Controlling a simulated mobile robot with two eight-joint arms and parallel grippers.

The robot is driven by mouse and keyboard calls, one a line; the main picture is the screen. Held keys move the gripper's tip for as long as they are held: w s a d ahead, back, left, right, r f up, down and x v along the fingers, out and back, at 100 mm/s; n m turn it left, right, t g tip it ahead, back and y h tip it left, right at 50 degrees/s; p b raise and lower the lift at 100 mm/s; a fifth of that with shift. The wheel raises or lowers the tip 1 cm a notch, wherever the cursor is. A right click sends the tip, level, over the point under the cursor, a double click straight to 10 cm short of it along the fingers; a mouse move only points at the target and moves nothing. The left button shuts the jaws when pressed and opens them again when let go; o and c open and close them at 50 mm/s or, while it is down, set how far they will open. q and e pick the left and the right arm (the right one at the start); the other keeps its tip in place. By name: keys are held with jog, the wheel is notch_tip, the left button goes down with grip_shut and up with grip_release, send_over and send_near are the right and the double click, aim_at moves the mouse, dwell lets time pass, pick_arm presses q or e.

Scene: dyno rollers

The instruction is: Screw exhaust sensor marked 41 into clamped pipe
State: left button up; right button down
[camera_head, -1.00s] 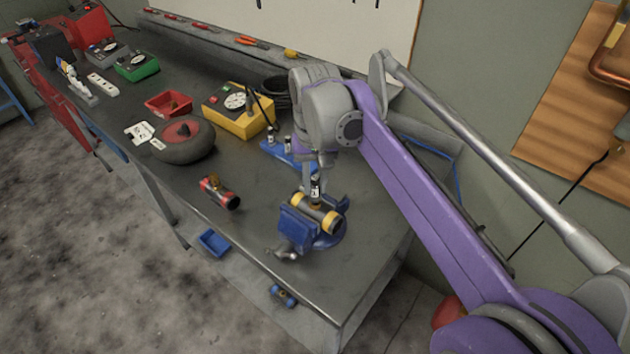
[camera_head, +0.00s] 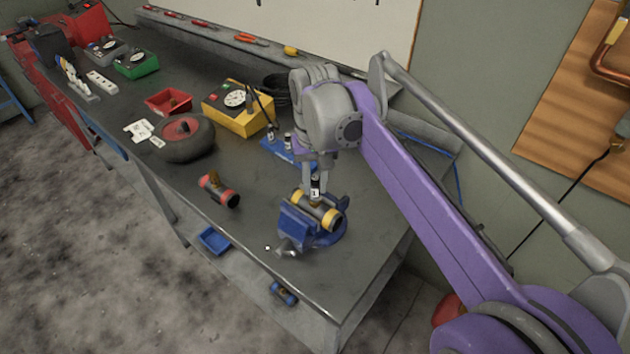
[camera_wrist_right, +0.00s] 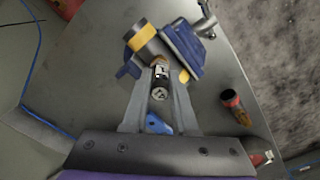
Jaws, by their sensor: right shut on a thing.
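The pipe with yellow bands (camera_head: 325,216) is clamped in a blue vise (camera_head: 297,232) near the bench's front right corner. My right gripper (camera_head: 315,186) is above it, shut on a small dark sensor with a white label (camera_head: 315,194). The sensor stands upright, its lower end at the top of the pipe; how deep it sits I cannot tell. Its label is only partly readable. In the right wrist view, the sensor (camera_wrist_right: 159,84) lies between both fingertips, against the pipe (camera_wrist_right: 143,40) beside the vise (camera_wrist_right: 183,46). My left gripper is not in view.
A blue rack (camera_head: 280,150) with other sensors stands behind my gripper. The bench's front is mostly clear.

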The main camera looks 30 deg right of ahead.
jog(key=m, duration=0.6)
jog(key=m+p, duration=0.1)
jog(key=m, duration=1.1)
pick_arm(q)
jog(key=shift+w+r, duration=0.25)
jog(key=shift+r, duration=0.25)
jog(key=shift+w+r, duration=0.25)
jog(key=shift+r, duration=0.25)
pick_arm(e)
jog(key=m, duration=0.7)
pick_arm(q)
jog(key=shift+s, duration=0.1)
pick_arm(e)
jog(key=c, duration=0.6)
grip_release()
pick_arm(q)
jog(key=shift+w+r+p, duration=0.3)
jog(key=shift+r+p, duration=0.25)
pick_arm(e)
notch_tip(320, 180, up, 11)
jog(key=shift+f, duration=0.15)
